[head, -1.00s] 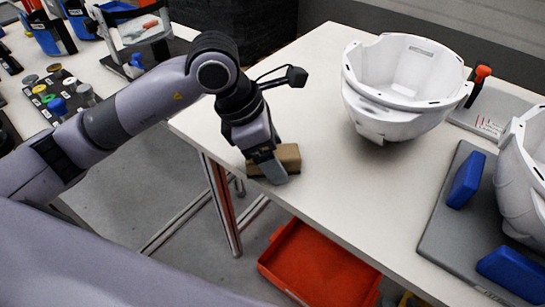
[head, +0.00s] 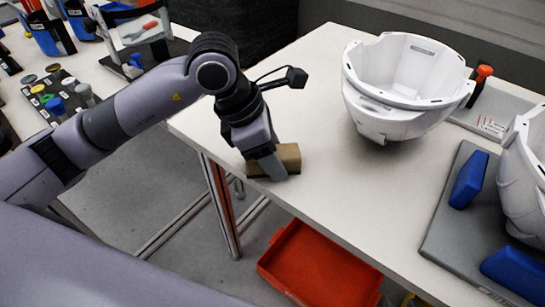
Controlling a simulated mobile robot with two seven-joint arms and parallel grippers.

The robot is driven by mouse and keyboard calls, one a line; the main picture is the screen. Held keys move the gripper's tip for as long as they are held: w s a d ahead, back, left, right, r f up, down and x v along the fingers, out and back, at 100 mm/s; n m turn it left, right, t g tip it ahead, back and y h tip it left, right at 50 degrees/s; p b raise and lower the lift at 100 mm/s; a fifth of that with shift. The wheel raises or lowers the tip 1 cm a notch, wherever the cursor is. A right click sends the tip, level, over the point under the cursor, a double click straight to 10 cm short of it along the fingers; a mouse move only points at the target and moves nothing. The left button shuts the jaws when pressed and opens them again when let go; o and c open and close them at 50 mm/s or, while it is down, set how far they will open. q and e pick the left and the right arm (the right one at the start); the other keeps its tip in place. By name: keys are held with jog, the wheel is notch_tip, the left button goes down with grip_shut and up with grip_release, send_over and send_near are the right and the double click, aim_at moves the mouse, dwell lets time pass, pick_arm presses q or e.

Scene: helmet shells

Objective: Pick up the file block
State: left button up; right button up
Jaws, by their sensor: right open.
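A small brown block (head: 289,157), which I take to be the file block, lies at the left edge of the white table. My left gripper (head: 271,165) reaches down over it from above. One grey finger shows in front of the block, close against its near side. The other finger is hidden, so I cannot tell whether the jaws are shut on the block. The block appears to rest on the table. My right gripper is not in view.
A white helmet shell (head: 398,85) stands on the table (head: 345,190), right of the block. Another shell (head: 525,170) and blue blocks (head: 468,180) sit on a grey board (head: 440,235). A red bin (head: 318,265) is below the table edge. The table between block and shells is clear.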

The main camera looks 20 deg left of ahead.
pick_arm(q)
jog(key=c, duration=0.5)
jog(key=shift+r+p, duration=0.35)
jog(key=shift+p, duration=0.1)
notch_tip(320, 180, up, 20)
jog(key=p, duration=0.2)
